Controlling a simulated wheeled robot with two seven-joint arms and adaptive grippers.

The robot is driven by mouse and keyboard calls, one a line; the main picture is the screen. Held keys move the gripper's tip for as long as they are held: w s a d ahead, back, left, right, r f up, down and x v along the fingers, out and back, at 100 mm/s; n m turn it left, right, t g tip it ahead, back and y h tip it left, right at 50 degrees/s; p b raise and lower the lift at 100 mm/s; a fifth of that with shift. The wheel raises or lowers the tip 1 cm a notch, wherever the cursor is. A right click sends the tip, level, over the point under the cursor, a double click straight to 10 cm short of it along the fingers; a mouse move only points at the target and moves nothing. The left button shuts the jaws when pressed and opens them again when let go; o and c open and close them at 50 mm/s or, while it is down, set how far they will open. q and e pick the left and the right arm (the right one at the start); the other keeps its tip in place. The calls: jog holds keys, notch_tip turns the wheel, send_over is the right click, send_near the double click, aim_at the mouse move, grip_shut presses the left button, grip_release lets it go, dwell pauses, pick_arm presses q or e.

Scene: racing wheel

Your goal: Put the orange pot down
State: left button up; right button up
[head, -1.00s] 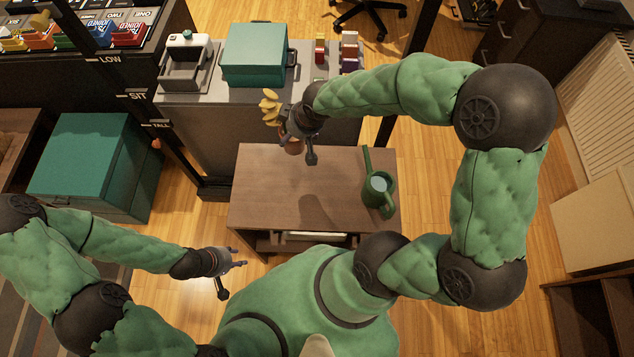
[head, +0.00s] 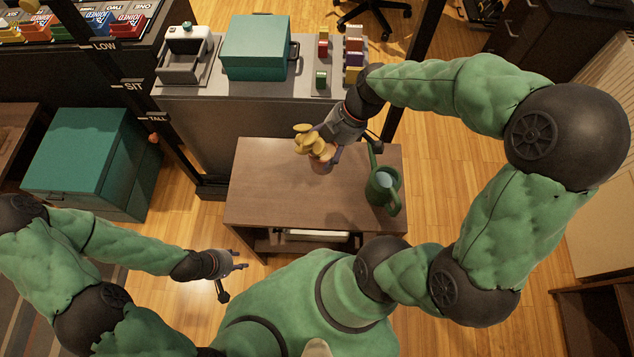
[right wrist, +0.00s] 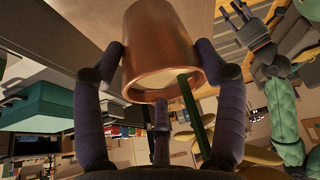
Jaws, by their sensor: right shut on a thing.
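The orange pot (head: 321,166) holds a plant with broad yellow leaves (head: 314,143) and is over the middle of the brown table (head: 262,190) in the head view. My right gripper (head: 328,156) is shut on the pot. In the right wrist view, the coppery pot (right wrist: 160,45) sits between the dark fingers of the right gripper (right wrist: 162,62), with a green stem below it. I cannot tell whether the pot's base touches the table. My left gripper (head: 240,260) is open and empty, low at the left, off the table's front edge.
A green watering can (head: 382,190) stands on the table's right side, close to my right forearm. The table's left half is clear. Behind it, a grey counter (head: 215,105) carries a teal box (head: 256,48) and small coloured blocks (head: 354,58). A dark post stands at the left.

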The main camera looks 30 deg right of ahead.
jog(key=shift+s+a+n, duration=0.1)
jog(key=shift+n, duration=0.3)
jog(key=shift+a+f, duration=0.1)
jog(key=shift+a, duration=0.25)
jog(key=w+a+f+b, duration=0.1)
jog(key=a+f+b, duration=0.1)
jog(key=a+f, duration=0.2)
jog(key=w+a+f+b, duration=0.2)
jog(key=a+f, duration=0.2)
jog(key=w+a+f+b, duration=0.1)
jog(key=a+f+b, duration=0.1)
jog(key=a+f, duration=0.2)
jog(key=shift+w+a+f, duration=0.2)
jog(key=shift+w+f, duration=0.15)
jog(key=shift+w, duration=0.05)
jog(key=shift+r, duration=0.1)
jog(key=o, duration=1.6)
